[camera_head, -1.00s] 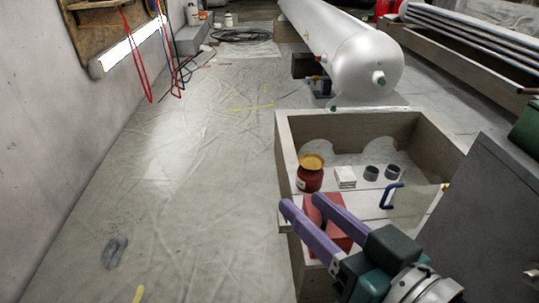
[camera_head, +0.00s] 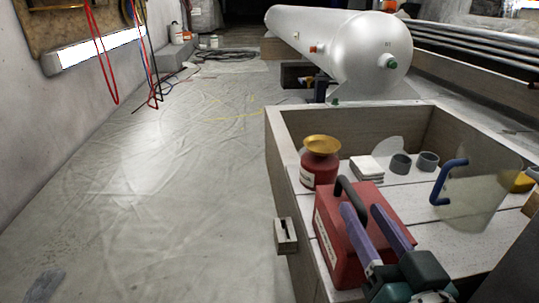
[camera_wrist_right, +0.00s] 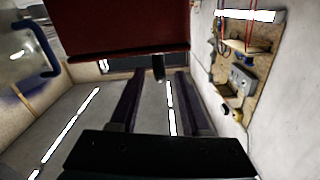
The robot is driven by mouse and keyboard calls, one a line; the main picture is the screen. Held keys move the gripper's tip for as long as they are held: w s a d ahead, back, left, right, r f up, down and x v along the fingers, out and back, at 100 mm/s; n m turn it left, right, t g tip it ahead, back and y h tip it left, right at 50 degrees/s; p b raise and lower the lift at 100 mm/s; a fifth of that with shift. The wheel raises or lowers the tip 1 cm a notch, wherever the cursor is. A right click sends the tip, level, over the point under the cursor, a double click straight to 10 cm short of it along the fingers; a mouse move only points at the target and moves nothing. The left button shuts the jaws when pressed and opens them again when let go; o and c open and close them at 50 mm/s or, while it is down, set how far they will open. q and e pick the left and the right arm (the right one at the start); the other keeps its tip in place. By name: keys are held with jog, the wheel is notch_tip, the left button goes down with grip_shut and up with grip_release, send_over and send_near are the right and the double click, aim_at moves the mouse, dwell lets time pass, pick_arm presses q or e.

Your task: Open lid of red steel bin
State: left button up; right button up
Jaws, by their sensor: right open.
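The red steel bin (camera_head: 335,243) is a boxy red container with a dark handle (camera_head: 350,190) on top. It stands in the front left part of a wooden-walled crate. My right gripper (camera_head: 362,208) has two purple fingers, spread apart and empty, at the bin's top beside the handle. In the right wrist view the bin (camera_wrist_right: 125,25) fills the top of the picture. There the handle's dark end (camera_wrist_right: 158,67) shows between the open fingertips (camera_wrist_right: 160,74); I cannot tell whether they touch it. The lid looks closed. My left gripper is not in view.
The crate (camera_head: 280,150) also holds a red jar with a gold top (camera_head: 321,160), white tiles (camera_head: 366,168), grey rings (camera_head: 400,165) and a clear panel with a blue handle (camera_head: 447,180). A silver tank (camera_head: 345,50) lies behind.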

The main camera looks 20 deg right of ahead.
aim_at(342, 177)
jog(key=b+x, duration=0.2)
jog(key=x, duration=0.5)
jog(key=shift+w+b, duration=0.25)
jog(key=shift+b, duration=0.1)
jog(key=shift+w, duration=0.15)
grip_shut()
dwell(0.8)
